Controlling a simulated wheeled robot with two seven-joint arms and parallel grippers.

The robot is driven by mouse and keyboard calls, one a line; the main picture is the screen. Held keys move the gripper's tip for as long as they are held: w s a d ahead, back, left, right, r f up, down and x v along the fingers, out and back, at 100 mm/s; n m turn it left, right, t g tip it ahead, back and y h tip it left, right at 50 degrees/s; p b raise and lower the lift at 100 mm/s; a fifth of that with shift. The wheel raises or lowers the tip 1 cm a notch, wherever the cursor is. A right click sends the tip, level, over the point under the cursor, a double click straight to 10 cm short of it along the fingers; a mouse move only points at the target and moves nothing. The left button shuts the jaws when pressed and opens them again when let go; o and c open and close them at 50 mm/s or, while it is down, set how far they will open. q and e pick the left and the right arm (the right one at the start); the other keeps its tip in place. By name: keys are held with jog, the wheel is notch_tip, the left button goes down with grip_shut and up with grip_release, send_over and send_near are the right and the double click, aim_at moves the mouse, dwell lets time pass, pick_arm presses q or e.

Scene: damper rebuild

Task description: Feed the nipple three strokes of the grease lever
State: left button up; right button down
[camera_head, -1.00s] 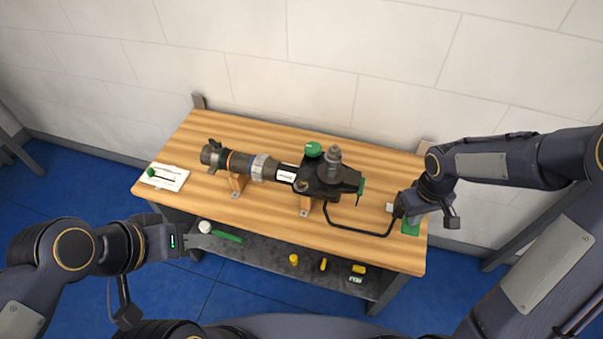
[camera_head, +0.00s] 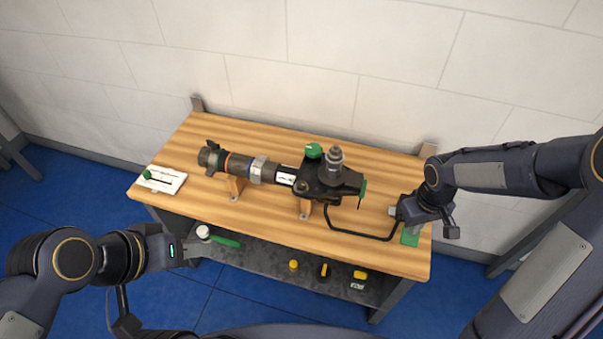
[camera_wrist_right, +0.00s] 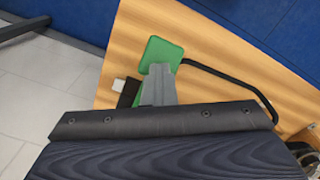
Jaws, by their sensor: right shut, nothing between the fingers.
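A dark damper assembly (camera_head: 323,181) lies across wooden supports on the bench. A black hose (camera_head: 357,233) runs from it to the right end of the bench. A green plate (camera_head: 410,237), seemingly the grease lever's pad, sits there and also shows in the right wrist view (camera_wrist_right: 163,51). My right gripper (camera_head: 405,214) is shut and empty; its fingers overlap the plate in the wrist view, and I cannot tell if they touch it. The nipple is too small to make out. My left gripper (camera_head: 192,250) is off the bench's front left; its opening is unclear.
The wooden bench top (camera_head: 230,215) has clear room in front of the damper. A white plate (camera_head: 162,180) with a green knob lies at the left end. The lower shelf (camera_head: 265,255) holds a green-handled tool (camera_head: 222,241) and several small yellow items. A wall stands behind.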

jog(key=shift+w+r, duration=0.1)
jog(key=shift+w, duration=0.1)
notch_tip(320, 180, up, 5)
jog(key=p, duration=0.4)
jog(key=shift+s+f, duration=0.1)
jog(key=shift+f, duration=0.2)
jog(key=shift+f+b, duration=0.55)
jog(key=shift+b, duration=0.1)
jog(key=shift+f+b, duration=1.35)
jog(key=shift+f, duration=0.2)
jog(key=shift+f+b, duration=0.25)
jog(key=shift+b, duration=0.05)
jog(key=shift+r, duration=0.1)
